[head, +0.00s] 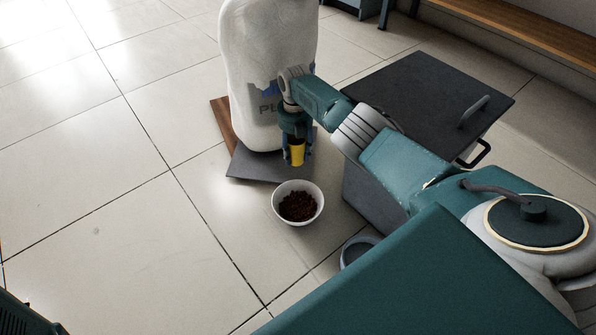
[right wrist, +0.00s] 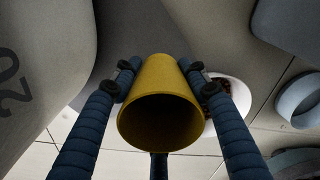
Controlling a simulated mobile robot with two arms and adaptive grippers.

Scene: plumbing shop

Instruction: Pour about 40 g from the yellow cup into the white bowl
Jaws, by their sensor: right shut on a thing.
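My right gripper (head: 296,143) is shut on the yellow cup (head: 298,153), which hangs roughly upright above the dark grey slab, behind the white bowl. In the right wrist view, the fingers of my right gripper (right wrist: 160,80) press both sides of the yellow cup (right wrist: 160,75). Its mouth faces the camera; the inside is dark, so I cannot tell what it holds. The white bowl (head: 277,212) holds dark brown bits. The white bowl (right wrist: 242,92) also shows in the right wrist view, partly behind a finger. My left gripper is not in view.
A large white container (head: 262,60) stands close behind the cup, on the dark grey slab (head: 250,170) by a wooden board (head: 222,120). A dark cabinet (head: 425,85) is at the right. A grey round container (head: 349,247) is partly hidden. Tiled floor at the left is clear.

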